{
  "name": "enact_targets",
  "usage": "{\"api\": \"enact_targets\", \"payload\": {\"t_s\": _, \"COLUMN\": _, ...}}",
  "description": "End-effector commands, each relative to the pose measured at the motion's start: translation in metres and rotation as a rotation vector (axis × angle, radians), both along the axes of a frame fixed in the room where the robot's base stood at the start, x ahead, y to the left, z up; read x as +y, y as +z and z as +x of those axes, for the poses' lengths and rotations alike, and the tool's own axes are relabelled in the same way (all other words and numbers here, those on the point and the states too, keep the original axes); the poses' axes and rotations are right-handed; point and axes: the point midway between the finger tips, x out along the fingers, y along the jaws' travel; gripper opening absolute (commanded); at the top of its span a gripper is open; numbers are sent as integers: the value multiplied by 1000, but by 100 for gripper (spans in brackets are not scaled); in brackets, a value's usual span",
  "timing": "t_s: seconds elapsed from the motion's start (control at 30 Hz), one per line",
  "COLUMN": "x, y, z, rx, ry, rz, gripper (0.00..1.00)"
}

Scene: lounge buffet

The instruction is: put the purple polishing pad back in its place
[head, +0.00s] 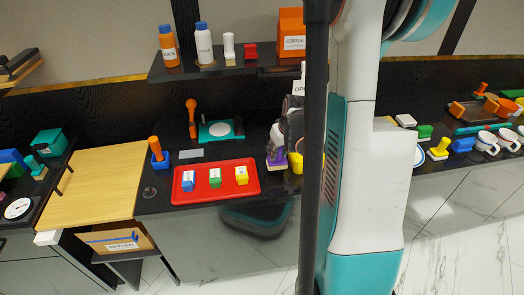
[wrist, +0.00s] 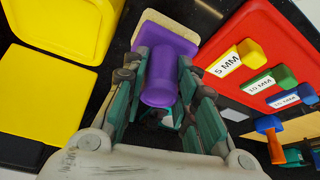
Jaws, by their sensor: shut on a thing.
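The purple polishing pad (wrist: 174,48) has a round purple handle, a purple block and a pale beige base. In the wrist view it lies between the green-black fingers of my gripper (wrist: 160,82), which are shut on its handle. In the head view the pad (head: 277,157) shows at the right of the red tray, below my gripper (head: 284,138), partly hidden by my arm. I cannot tell whether its base touches the black counter. Similar pads, a green one (head: 424,132) and a yellow one (head: 439,149), stand on the right counter.
The red tray (head: 216,193) holds three labelled blocks. A yellow container (wrist: 62,25) and a flat yellow piece (wrist: 45,88) lie beside the pad. A shelf (head: 220,70) with bottles hangs above. White mugs (head: 487,143) stand at far right.

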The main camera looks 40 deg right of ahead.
Motion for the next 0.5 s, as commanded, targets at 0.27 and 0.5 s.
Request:
{"api": "enact_targets", "payload": {"t_s": 0.27, "x": 20, "y": -3, "z": -41, "rx": -1, "ry": 0, "rz": 0, "gripper": 0}}
{"api": "enact_targets", "payload": {"t_s": 0.5, "x": 11, "y": -7, "z": -6, "rx": -1, "ry": 2, "rz": 0, "gripper": 0}}
